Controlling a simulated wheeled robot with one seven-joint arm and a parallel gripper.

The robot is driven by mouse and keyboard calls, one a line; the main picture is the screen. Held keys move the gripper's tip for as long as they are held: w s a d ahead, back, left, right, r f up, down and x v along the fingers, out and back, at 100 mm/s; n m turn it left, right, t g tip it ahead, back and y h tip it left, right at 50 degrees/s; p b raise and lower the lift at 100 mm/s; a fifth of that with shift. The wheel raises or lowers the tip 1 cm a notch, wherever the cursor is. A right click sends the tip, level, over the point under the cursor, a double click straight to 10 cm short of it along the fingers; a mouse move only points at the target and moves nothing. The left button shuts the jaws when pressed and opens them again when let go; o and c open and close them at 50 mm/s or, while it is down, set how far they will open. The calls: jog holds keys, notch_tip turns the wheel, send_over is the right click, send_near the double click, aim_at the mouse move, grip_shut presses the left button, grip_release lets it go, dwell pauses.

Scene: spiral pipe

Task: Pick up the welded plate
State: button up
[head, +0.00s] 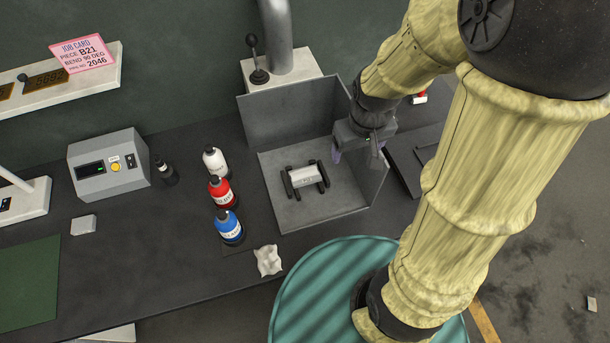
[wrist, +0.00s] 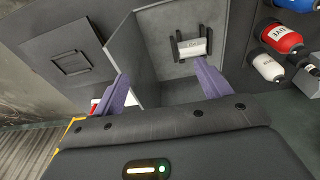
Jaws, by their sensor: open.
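The welded plate (head: 304,177) looks like a small pale plate with lettering, held between two black bars on the floor of a grey open-topped metal booth (head: 290,110). The wrist view shows the plate (wrist: 192,47) near the top, just right of centre. My gripper (head: 354,157) is open and empty, above the right side of the booth and to the right of the plate. In the wrist view its two purple fingers (wrist: 162,70) are spread wide, with the plate beyond them and apart from both.
White, red and blue bottles (head: 222,194) stand left of the booth. A crumpled cloth (head: 268,260) lies near the bench's front edge. The booth's side wall (wrist: 118,58) rises close to my left finger. A grey control box (head: 110,165) stands farther left.

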jog(key=w+a+f+n+h, duration=0.3)
jog(key=a+f+n, duration=0.2)
jog(key=a+n, duration=0.4)
jog(key=w+a+f+n+h, duration=0.3)
jog(key=a+f+n, duration=0.2)
jog(key=a+n, duration=0.4)
jog(key=a, duration=0.2)
jog(key=shift+w+a+f, duration=0.3)
jog(key=shift+w+a, duration=0.05)
jog(key=p, duration=0.4)
send_near(304, 175)
jog(key=shift+s+d+f, duration=0.15)
jog(key=shift+d+f, duration=0.7)
jog(key=shift+f, duration=0.3)
jog(key=shift+w+a+p+x, duration=0.15)
jog(key=shift+p+x, duration=0.7)
jog(key=shift+x, duration=0.45)
jog(key=shift+w+a+p+x, duration=0.1)
jog(key=shift+p+x, duration=0.75)
jog(key=shift+x, duration=0.5)
